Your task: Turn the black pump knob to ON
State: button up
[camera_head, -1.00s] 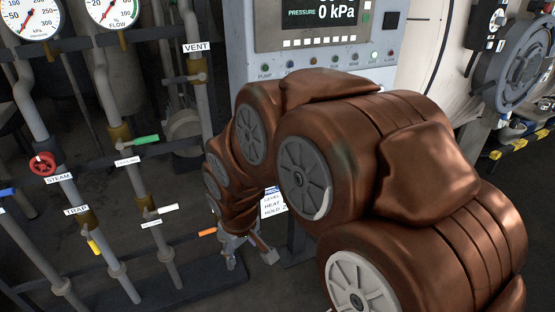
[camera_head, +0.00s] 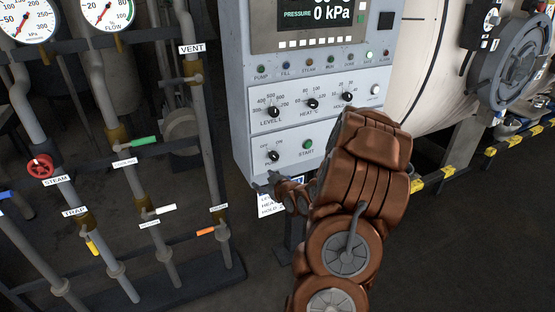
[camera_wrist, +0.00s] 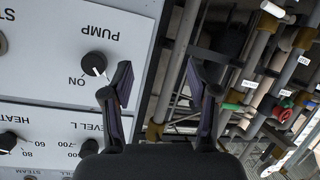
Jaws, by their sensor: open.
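The black pump knob (camera_head: 273,156) is at the lower left of the grey control panel. In the wrist view, where the panel appears upside down, the knob (camera_wrist: 94,63) sits below the word PUMP. Its white mark points to the lower right there, away from the ON label at lower left. My gripper (camera_head: 268,186) is just below the knob at the panel's lower edge. In the wrist view my gripper (camera_wrist: 158,85) is open and empty, its fingers to the right of the knob. The left finger is close to it, and I cannot tell whether they touch.
The START button (camera_head: 308,144) and the LEVEL L knob (camera_head: 274,112) are near the pump knob. The HEAT knob (camera_head: 313,104) is further right. Pipes with coloured valve handles, such as the red STEAM wheel (camera_head: 40,166), stand left. Dark floor lies between pipes and panel.

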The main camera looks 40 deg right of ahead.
aim_at(276, 158)
jog(key=s+d+r+m+t+h, duration=0.2)
jog(key=s+d+t+h, duration=0.15)
jog(key=d, duration=0.35)
jog(key=shift+y, duration=0.45)
jog(key=p+x, duration=0.2)
jog(key=x, duration=0.2)
jog(key=shift+w+r, duration=0.15)
jog(key=shift+w, duration=0.15)
jog(key=shift+p+x, duration=0.55)
jog(key=shift+x, duration=0.9)
jog(key=shift+c, duration=0.2)
grip_shut()
